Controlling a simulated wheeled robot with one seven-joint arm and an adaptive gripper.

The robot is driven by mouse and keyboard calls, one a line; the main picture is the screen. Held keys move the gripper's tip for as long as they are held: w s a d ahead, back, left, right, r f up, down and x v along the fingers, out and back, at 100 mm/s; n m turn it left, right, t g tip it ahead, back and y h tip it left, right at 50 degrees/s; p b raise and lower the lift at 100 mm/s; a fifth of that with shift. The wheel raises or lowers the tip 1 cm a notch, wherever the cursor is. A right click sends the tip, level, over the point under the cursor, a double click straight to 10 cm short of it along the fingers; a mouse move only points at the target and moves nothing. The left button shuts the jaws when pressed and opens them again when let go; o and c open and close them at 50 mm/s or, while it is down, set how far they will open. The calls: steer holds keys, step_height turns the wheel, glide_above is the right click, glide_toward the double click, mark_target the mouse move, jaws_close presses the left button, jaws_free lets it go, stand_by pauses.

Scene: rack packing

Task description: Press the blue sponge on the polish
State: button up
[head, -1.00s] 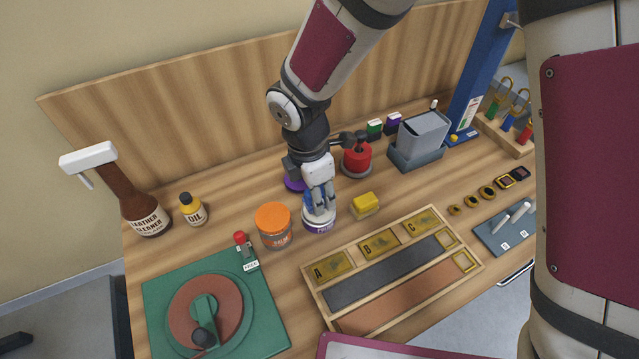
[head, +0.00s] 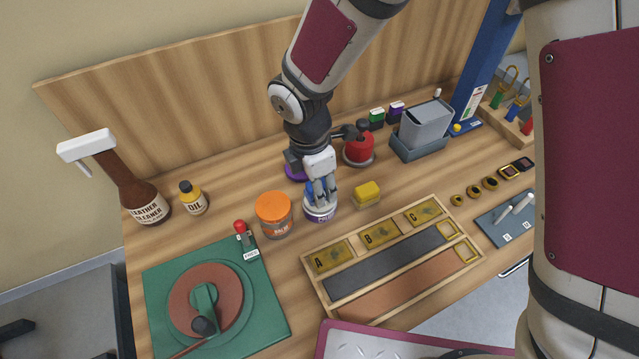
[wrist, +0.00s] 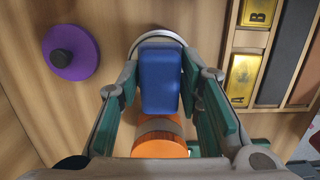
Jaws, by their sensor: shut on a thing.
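The blue sponge (wrist: 160,78) is held between the green-padded fingers of my gripper (wrist: 160,100), which is shut on it. In the head view my gripper (head: 320,197) points down at the polish jar (head: 320,211), a white jar with a purple label. The sponge is at the jar's mouth, and the fingers hide most of it there. In the wrist view the polish jar's pale rim (wrist: 160,34) shows just beyond the sponge. I cannot tell how firmly the sponge touches the polish. The purple lid (wrist: 70,52) with a black knob lies on the table beside the jar.
An orange-lidded jar (head: 274,214) stands close left of the polish, and a yellow block (head: 367,194) close right. A wooden tray (head: 314,287) with brass plates lies in front. A red pot (head: 358,150) stands behind. A green mat (head: 160,325) lies front left.

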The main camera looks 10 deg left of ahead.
steer(key=shift+f, duration=0.55)
stand_by(1.2)
steer(key=shift+r+p, duration=1.35)
steer(key=shift+r, duration=2.25)
